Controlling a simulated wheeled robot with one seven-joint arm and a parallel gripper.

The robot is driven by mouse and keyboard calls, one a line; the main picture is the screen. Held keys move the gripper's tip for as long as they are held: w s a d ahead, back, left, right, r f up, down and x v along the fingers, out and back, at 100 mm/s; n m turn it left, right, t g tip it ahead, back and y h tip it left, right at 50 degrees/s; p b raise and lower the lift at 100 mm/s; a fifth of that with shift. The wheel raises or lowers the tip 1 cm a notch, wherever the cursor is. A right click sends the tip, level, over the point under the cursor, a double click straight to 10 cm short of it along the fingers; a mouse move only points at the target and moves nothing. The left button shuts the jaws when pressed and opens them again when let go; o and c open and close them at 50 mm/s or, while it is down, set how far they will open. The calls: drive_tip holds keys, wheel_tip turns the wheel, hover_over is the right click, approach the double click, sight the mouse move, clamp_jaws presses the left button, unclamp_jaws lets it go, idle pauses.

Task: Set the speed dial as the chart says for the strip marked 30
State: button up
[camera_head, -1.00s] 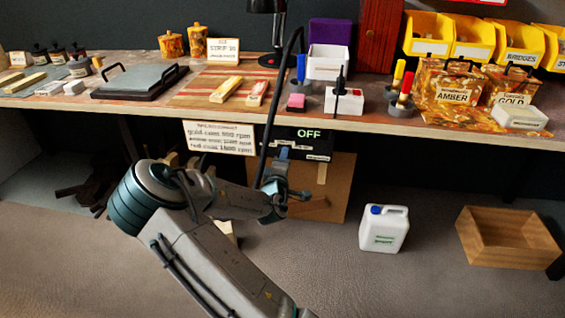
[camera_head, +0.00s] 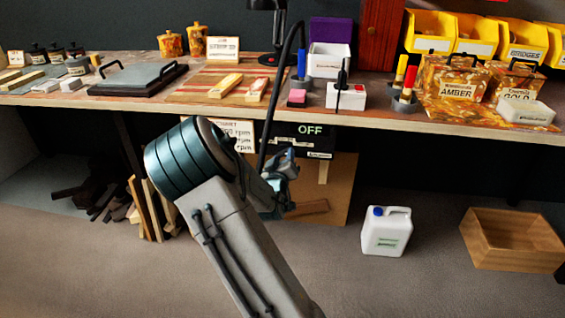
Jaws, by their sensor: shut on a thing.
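The black control panel (camera_head: 325,142) hangs under the bench's front edge. Its display (camera_head: 311,130) reads OFF in green. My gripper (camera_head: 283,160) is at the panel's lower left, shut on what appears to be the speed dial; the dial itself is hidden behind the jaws. The white speed chart (camera_head: 238,132) hangs left of the panel. My arm covers much of it, leaving only parts of its rpm lines in view. A white strip card (camera_head: 223,49) stands at the back of the bench, its print blurred.
A black cable (camera_head: 273,105) hangs close beside my gripper. Brown boards (camera_head: 330,185) stand behind it under the bench. A white jug (camera_head: 386,230) and a wooden crate (camera_head: 512,240) are on the floor at right. Loose wood pieces (camera_head: 140,210) lie at left.

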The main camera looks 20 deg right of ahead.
drive_tip(key=shift+a+m+b, duration=0.1)
drive_tip(key=shift+m+b, duration=0.2)
drive_tip(key=shift+m, duration=0.3)
drive_tip(key=o, duration=1)
drive_tip(key=p+v, duration=0.3)
drive_tip(key=v, duration=1)
drive_tip(key=shift+s+a, duration=0.25)
drive_tip(key=shift+s, duration=0.05)
drive_tip(key=shift+r+p, duration=0.1)
drive_tip(key=shift+p, duration=0.2)
